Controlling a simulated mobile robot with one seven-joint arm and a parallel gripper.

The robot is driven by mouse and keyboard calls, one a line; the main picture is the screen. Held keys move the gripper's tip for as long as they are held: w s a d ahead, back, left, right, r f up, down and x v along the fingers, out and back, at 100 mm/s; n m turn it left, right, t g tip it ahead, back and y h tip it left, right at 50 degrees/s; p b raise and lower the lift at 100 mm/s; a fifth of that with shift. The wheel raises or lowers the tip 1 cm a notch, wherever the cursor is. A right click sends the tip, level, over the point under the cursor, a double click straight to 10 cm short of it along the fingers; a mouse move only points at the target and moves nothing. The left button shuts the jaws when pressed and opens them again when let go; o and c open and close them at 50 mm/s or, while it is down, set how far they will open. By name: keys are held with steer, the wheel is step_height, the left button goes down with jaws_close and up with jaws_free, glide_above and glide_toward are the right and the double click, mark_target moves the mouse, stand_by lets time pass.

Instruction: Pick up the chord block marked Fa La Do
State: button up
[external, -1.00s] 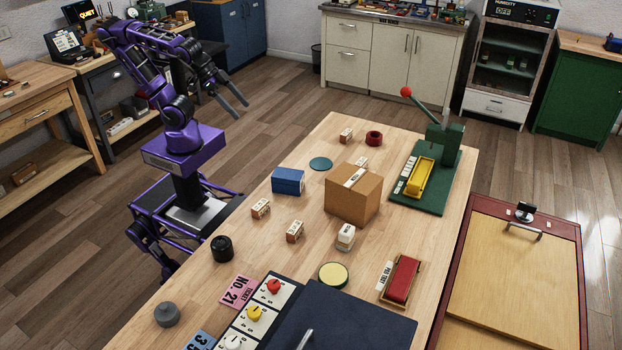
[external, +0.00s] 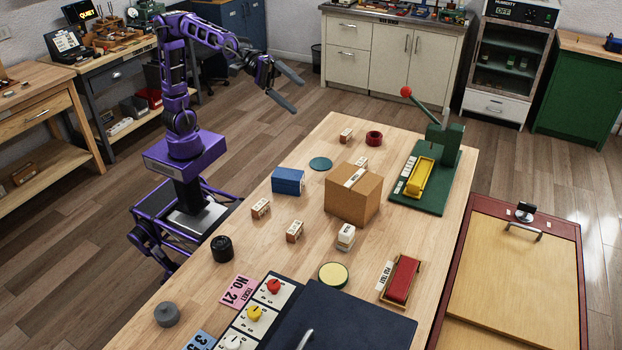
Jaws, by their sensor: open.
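Several small wooden blocks with white labels stand on the table (external: 230,292): one near the back edge (external: 346,135), one at centre left (external: 261,208), and one just right of that (external: 295,231). Another (external: 362,161) is partly hidden behind the cardboard box (external: 352,200). The lettering is too small to read, so I cannot tell which block is marked Fa La Do. My gripper (external: 296,92) is open and empty, in the air near the table's back left edge, apart from all the blocks.
A blue box (external: 288,181) stands left of the cardboard box. A green lever press (external: 444,150) with a yellow tray (external: 419,178) is at the back right. A white-topped block (external: 346,237), a red-padded tray (external: 402,279) and a black knob (external: 222,248) stand nearer the front.

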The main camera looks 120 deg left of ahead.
steer(key=w+a+r+n, duration=0.1)
steer(key=a+r+n, duration=0.1)
steer(key=a, duration=0.3)
steer(key=s+a+f+n+g, duration=0.15)
steer(key=a+f, duration=0.25)
steer(key=f, duration=0.6)
steer(key=s+a+f+g, duration=0.1)
steer(key=a+f+g, duration=0.25)
steer(key=f, duration=0.55)
steer(key=n+g+h+p, duration=0.2)
steer(key=n+g+h, duration=0.25)
steer(key=h, duration=0.25)
glide_toward(258, 216)
steer(key=shift+w+d+f+m+b, duration=0.2)
steer(key=shift+d+f+m+b, duration=0.1)
steer(key=shift+d+f+b, duration=0.55)
steer(key=shift+x, duration=3.25)
steer(key=shift+w+r, duration=0.1)
steer(key=shift+r, duration=0.05)
jaws_close()
